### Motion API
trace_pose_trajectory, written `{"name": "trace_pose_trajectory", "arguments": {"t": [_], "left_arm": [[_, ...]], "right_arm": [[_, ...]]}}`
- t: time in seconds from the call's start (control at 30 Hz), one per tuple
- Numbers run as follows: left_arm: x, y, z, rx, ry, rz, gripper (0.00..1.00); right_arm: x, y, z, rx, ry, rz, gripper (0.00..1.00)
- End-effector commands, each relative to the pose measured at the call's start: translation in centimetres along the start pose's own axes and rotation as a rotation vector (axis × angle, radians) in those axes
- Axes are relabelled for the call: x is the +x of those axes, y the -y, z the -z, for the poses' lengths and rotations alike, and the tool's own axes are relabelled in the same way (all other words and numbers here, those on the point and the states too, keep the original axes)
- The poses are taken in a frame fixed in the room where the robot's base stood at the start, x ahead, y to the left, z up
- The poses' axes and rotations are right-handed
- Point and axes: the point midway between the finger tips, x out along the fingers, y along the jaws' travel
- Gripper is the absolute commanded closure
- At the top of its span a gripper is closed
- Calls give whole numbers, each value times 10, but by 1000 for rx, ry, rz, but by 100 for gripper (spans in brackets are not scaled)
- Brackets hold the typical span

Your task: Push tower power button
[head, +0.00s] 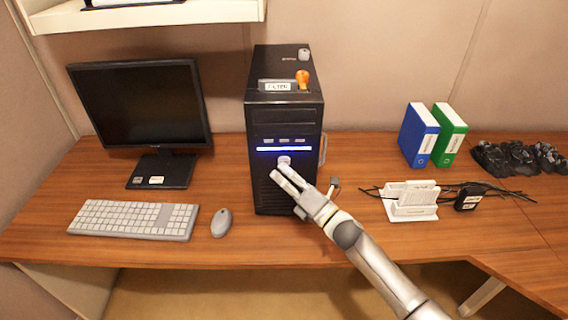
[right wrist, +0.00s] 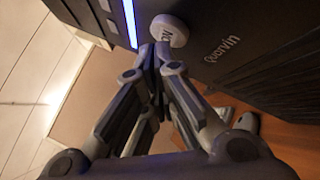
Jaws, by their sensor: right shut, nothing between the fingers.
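A black computer tower (head: 272,185) stands upright on the desk, with a lit blue-white strip (head: 284,149) across its front. A round pale power button (head: 284,160) sits just below the strip. My right gripper (head: 279,175) is shut and empty in front of the tower. Its fingertips (right wrist: 153,50) are at the button's edge; I cannot tell whether they touch it. My left gripper is not in view.
A monitor (head: 140,105), keyboard (head: 133,219) and mouse (head: 221,222) are left of the tower. To the right are a white dock (head: 411,203) with cables, blue (head: 417,135) and green (head: 449,135) binders and dark objects. An orange item (head: 302,79) is on the tower. The desk's front is clear.

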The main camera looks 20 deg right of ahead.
Motion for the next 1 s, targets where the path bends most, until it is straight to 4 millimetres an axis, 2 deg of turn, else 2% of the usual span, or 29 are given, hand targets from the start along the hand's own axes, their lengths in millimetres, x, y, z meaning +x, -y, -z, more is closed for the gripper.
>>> {"name": "trace_pose_trajectory", "arguments": {"t": [0.67, 1.0], "left_arm": [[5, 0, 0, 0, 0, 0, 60], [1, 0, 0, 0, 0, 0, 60]], "right_arm": [[5, 4, -4, 0, 0, 0, 100], [-2, -2, 1, 1, 0, 0, 100]]}}
